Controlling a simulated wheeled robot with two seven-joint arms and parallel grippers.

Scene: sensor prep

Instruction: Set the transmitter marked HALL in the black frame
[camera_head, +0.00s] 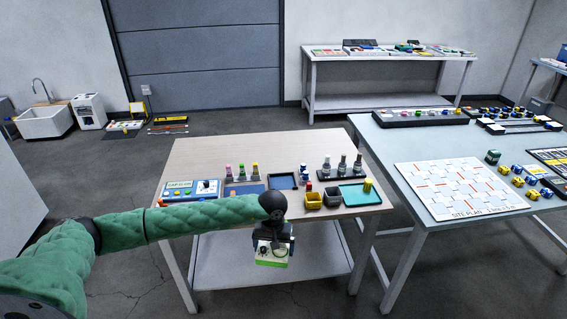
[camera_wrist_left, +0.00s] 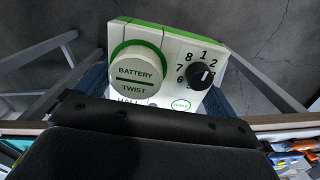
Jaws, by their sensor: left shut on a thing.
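My left gripper (camera_head: 273,238) is shut on a white and green transmitter (camera_head: 271,254) and holds it in the air in front of the near table's front edge. My right gripper is not in view.
A grey table (camera_head: 390,140) stands right.

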